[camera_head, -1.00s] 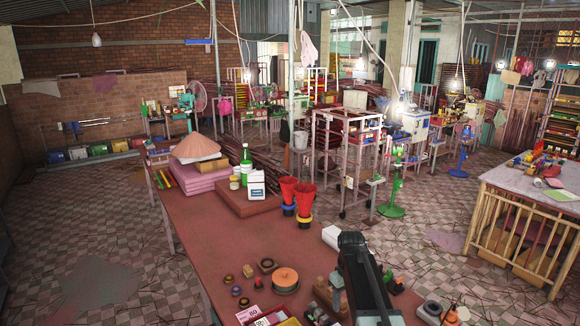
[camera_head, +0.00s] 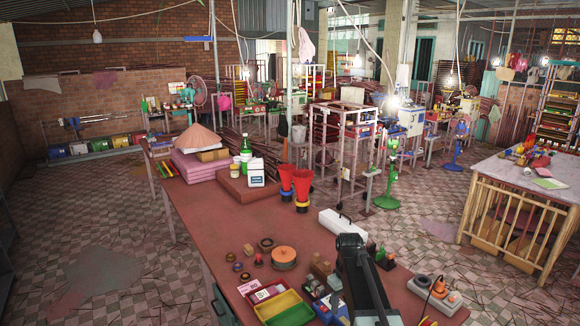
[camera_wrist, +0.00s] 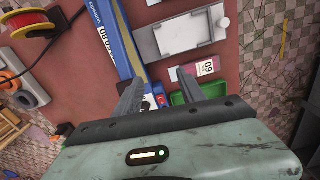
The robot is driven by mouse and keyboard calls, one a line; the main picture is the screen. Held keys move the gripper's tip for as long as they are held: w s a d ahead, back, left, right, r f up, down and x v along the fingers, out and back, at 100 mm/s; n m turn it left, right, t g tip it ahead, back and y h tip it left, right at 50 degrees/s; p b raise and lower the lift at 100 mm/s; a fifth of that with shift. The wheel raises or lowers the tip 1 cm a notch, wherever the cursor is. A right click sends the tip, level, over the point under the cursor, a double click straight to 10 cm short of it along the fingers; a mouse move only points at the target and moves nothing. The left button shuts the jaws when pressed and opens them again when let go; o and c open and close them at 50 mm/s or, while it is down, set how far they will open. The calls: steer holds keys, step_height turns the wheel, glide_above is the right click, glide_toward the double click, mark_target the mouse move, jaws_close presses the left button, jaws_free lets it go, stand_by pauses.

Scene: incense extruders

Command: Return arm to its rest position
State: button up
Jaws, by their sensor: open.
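My dark arm (camera_head: 360,280) reaches in from the bottom edge of the head view, over the near end of the brown-red table (camera_head: 230,215). Its gripper end cannot be made out there. In the wrist view my gripper (camera_wrist: 178,45) shows two dark fingers, spread apart, with nothing held between them. Below the fingers are a blue printed bar (camera_wrist: 118,45), a grey plate-like device (camera_wrist: 188,35), a pink and white card (camera_wrist: 205,68) and part of a green tray (camera_wrist: 186,96).
Red funnels (camera_head: 302,186) and bottles (camera_head: 256,172) stand farther back. Tiled floor (camera_head: 425,245) lies open to the right.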

steer(key=shift+m, duration=0.8)
steer(key=s+f+b, duration=0.2)
steer(key=s, duration=0.1)
steer(key=s+f+b, duration=0.2)
steer(key=s+f, duration=0.1)
steer(key=s+f+b, duration=0.2)
steer(key=s, duration=0.1)
steer(key=shift+a+f+b, duration=0.2)
steer(key=shift+f+b, duration=0.1)
steer(key=shift+f, duration=0.05)
steer(key=s+m, duration=0.1)
steer(key=s, duration=0.1)
steer(key=s+m, duration=0.1)
steer(key=s, duration=0.1)
steer(key=s+m, duration=0.2)
steer(key=shift+d+f+b, duration=0.15)
steer(key=shift+f+b, duration=0.2)
